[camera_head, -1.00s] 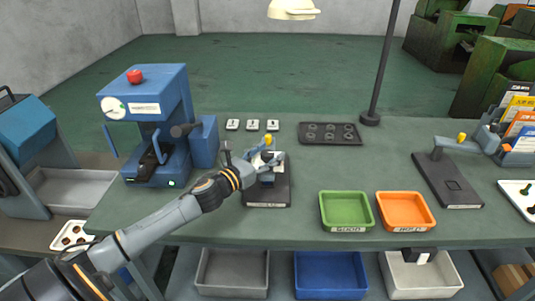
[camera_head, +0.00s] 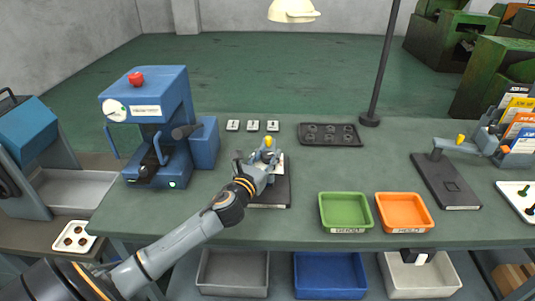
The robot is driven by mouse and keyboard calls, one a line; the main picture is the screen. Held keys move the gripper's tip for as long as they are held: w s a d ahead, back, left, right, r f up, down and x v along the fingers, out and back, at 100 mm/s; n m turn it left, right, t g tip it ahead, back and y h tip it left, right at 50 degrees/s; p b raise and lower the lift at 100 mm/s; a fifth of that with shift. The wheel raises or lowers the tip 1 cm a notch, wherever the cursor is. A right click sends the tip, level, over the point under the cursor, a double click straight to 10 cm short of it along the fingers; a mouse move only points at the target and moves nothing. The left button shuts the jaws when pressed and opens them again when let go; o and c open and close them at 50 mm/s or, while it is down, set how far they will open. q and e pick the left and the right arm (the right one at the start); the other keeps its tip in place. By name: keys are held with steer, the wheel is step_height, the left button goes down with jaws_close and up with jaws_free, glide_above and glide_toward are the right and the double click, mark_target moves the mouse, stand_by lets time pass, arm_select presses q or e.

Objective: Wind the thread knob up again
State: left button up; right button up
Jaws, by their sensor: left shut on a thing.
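A thread gauge fixture with a dark base plate (camera_head: 281,193) stands on the green bench in the middle of the view. A small yellow knob top (camera_head: 268,142) shows at its upper end. My left gripper (camera_head: 267,157) is at this fixture, just below the yellow top, shut on what appears to be the thread knob. The fingers and wrist hide most of the knob and the left part of the base.
A blue press (camera_head: 150,110) stands to the left. A green tray (camera_head: 345,211) and an orange tray (camera_head: 404,212) lie to the right, with a second fixture (camera_head: 446,183) beyond. Three white tiles (camera_head: 252,126) and a dark holed tray (camera_head: 329,134) lie behind.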

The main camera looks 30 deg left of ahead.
arm_select(q)
steer(key=n+g+y, duration=0.1)
steer(key=n+y, duration=0.1)
steer(key=n+g+y+p, duration=0.1)
steer(key=y, duration=0.2)
steer(key=shift+d+r+n+y, duration=0.1)
steer(key=shift+d+n+y, duration=0.05)
steer(key=shift+n+y, duration=0.2)
steer(key=n+g+y, duration=0.3)
steer(key=y, duration=0.1)
steer(key=shift+w+n+y+p, duration=0.1)
steer(key=shift+n+y+p, duration=0.15)
steer(key=shift+n+p, duration=0.1)
steer(key=n+g+y, duration=0.2)
steer(key=g, duration=0.1)
steer(key=shift+n+g, duration=0.3)
steer(key=shift+n+g+y+b, duration=1.15)
steer(key=shift+n+g, duration=0.65)
steer(key=shift+g, duration=0.8)
steer(key=o, duration=1.2)
